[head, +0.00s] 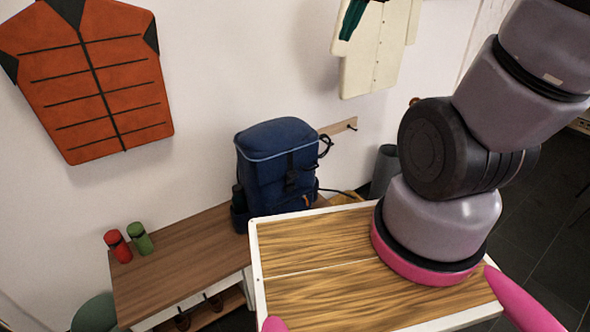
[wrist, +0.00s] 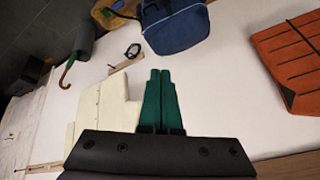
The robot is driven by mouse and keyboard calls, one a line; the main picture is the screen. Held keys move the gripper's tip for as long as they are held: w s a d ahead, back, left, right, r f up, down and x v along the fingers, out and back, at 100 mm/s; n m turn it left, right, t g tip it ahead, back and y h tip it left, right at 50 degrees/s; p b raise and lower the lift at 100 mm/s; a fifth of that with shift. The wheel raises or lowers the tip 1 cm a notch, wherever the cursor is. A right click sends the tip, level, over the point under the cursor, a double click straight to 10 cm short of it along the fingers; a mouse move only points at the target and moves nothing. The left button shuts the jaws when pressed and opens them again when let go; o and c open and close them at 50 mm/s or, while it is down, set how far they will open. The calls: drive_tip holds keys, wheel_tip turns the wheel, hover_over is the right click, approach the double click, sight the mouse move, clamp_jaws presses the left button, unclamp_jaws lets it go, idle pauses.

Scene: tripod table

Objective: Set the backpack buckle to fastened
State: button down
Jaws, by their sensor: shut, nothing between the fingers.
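The blue backpack (head: 272,145) stands upright on the wooden bench against the wall. A dark strap with a small dark buckle (head: 290,180) runs down its front; it is too small to tell whether the buckle is fastened. In the wrist view the backpack (wrist: 178,28) shows at the top, cut off by the frame edge, and no buckle can be made out. My gripper (head: 345,35) has green fingers and is high up in front of the cream coat, above and right of the backpack. In the wrist view my gripper (wrist: 160,72) is shut and empty, well apart from the backpack.
A red bottle (head: 118,246) and a green bottle (head: 140,238) stand on the bench (head: 185,262) left of the backpack. An orange vest (head: 90,75) and a cream coat (head: 383,50) hang on the wall. A grey bin (head: 383,168) stands to the right.

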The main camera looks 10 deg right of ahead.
drive_tip(key=w+f+n, duration=0.2)
drive_tip(key=w+f, duration=0.4)
drive_tip(key=f, duration=0.1)
drive_tip(key=n+g, duration=0.3)
drive_tip(key=n, duration=0.2)
hover_over(294, 174)
drive_tip(key=s+d, duration=0.1)
drive_tip(key=s, duration=0.3)
wheel_tip(294, 174, down, 26)
drive_tip(key=shift+w+d, duration=0.1)
drive_tip(key=shift+w, duration=0.05)
drive_tip(key=x, duration=1.3)
drive_tip(key=shift+s+d+f, duration=0.1)
drive_tip(key=shift+s+d, duration=0.05)
drive_tip(key=shift+s, duration=0.1)
drive_tip(key=shift+f, duration=0.5)
